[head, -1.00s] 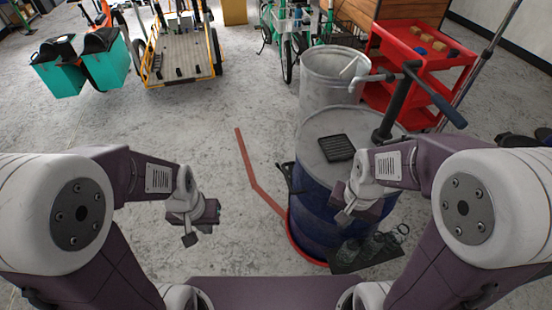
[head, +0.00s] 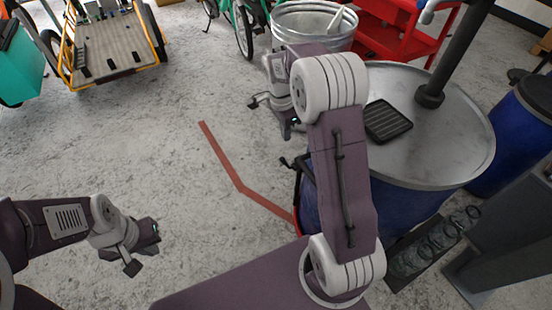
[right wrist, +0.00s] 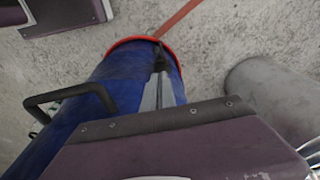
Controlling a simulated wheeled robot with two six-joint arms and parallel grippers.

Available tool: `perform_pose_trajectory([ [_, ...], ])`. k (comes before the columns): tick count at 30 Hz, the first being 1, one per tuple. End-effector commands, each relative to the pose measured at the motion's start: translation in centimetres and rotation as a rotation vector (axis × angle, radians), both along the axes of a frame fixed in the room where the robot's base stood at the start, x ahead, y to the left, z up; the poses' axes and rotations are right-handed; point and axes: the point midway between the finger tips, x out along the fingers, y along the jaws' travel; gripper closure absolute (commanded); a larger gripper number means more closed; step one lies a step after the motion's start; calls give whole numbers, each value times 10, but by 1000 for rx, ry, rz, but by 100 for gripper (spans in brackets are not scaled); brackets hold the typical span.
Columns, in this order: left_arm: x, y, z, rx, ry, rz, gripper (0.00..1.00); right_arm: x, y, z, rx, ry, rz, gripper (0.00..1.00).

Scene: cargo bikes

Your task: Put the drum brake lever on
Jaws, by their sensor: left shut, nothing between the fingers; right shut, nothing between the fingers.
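The blue drum (head: 340,205) stands upright at the right in the head view, with a grey metal top (head: 440,140). Dark lever-like parts (head: 290,165) show at its left side, partly behind my right arm. In the right wrist view the drum (right wrist: 110,75) has a red ring at its base (right wrist: 150,40), a bent black bar (right wrist: 70,97) at its left side and a grey, black-tipped part (right wrist: 160,80) along it. I cannot tell which is the brake lever. My right gripper (head: 282,112) is shut and empty, left of the drum top. My left gripper (head: 143,252) is shut and empty over bare floor.
A black ridged tray (head: 387,121) and a black post (head: 455,55) stand on the drum top. A metal bin (head: 310,22) and red cart (head: 400,32) are behind. Another blue drum (head: 515,140) stands right. Floor at left is open around red tape (head: 220,155).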

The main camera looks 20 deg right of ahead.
Motion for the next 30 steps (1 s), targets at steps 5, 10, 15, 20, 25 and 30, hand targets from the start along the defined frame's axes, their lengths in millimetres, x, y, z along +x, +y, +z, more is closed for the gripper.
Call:
perform_pose_trajectory([
  [5, 0, 0, -8, 0, -1, 0, 100, -1, -2, -9, 1, 2, -5, 100],
  [10, 0, 0, -7, 0, -1, 0, 100, -1, -2, -8, 1, 2, -4, 100],
  [15, 0, 0, -11, 0, -1, 0, 100, -1, -3, -17, 1, 4, -4, 100],
  [20, 0, 0, -26, 0, -1, 0, 100, -1, -6, -48, 2, 5, -5, 100],
  [25, 0, 0, -40, 0, -1, 0, 100, -1, -10, -81, 2, 4, -4, 100],
  [30, 0, 0, -48, 0, -1, 0, 100, -1, -12, -102, 1, 3, -4, 100],
])
